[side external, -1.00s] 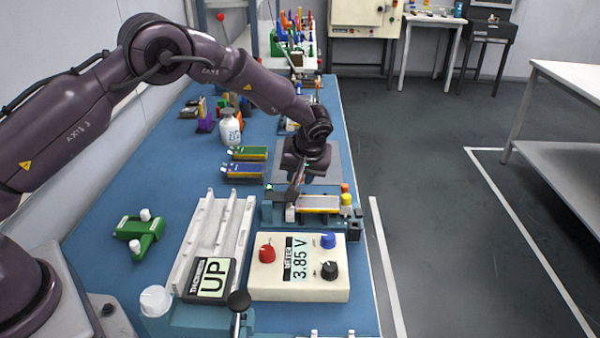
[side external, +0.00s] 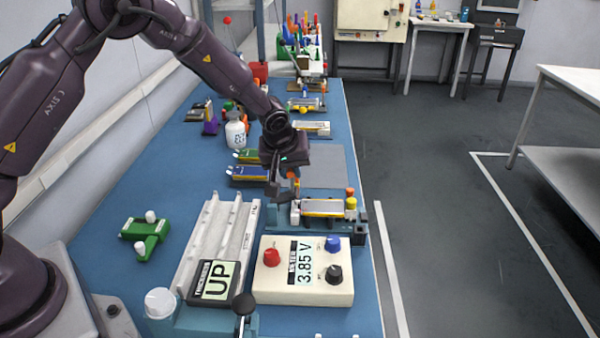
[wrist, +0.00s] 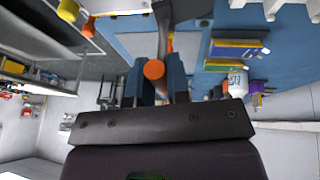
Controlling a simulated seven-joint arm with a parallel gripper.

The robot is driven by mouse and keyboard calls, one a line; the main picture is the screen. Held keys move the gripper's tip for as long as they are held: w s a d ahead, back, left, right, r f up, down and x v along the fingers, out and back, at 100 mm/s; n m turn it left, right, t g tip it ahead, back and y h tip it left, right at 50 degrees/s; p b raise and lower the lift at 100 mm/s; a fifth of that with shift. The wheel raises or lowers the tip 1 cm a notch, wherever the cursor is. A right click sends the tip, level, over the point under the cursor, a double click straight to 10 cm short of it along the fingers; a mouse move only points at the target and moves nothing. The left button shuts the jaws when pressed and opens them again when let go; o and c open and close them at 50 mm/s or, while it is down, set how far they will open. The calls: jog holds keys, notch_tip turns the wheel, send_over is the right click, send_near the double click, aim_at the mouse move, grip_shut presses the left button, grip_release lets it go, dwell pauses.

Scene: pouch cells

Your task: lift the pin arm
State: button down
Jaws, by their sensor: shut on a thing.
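My gripper (side external: 283,185) is above the left end of the teal test fixture (side external: 277,215). In the wrist view my gripper (wrist: 155,92) is shut on the orange knob (wrist: 153,69) of the pin arm, a dark bar (wrist: 163,38) that runs away from the knob. In the side view the pin arm appears raised steeply beside the cell, partly hidden by the gripper. A silver pouch cell (side external: 322,207) with a yellow edge lies uncovered in the fixture. The meter (side external: 282,287) reads 3.85 V.
A pale rail tray (side external: 222,235) and a green part (side external: 146,236) lie left. Blue and green cells (side external: 248,174) and a white bottle (side external: 236,131) stand behind my gripper. A grey mat (side external: 324,166) behind the fixture is bare.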

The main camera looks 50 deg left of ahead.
jog(key=shift+s+a+r+n+t+h, duration=0.15)
jog(key=shift+s+a+r+t+h, duration=0.05)
jog(key=shift+s+a+t+h, duration=0.25)
jog(key=shift+s+a+r+n+t+h, duration=0.15)
jog(key=shift+s+a+r+t+h, duration=0.05)
jog(key=shift+s+a+t+h, duration=0.2)
jog(key=s+a+f+t+h, duration=0.1)
jog(key=s+a+t, duration=0.1)
jog(key=s+a, duration=0.2)
jog(key=shift+s+a+n, duration=0.25)
jog(key=shift+s+n, duration=0.05)
jog(key=shift+s, duration=0.05)
jog(key=shift+f+h, duration=0.2)
jog(key=shift+h, duration=0.05)
jog(key=c, duration=1.1)
grip_release()
jog(key=shift+c, duration=0.2)
jog(key=shift+o, duration=0.2)
jog(key=shift+r, duration=0.1)
jog(key=shift+w, duration=0.1)
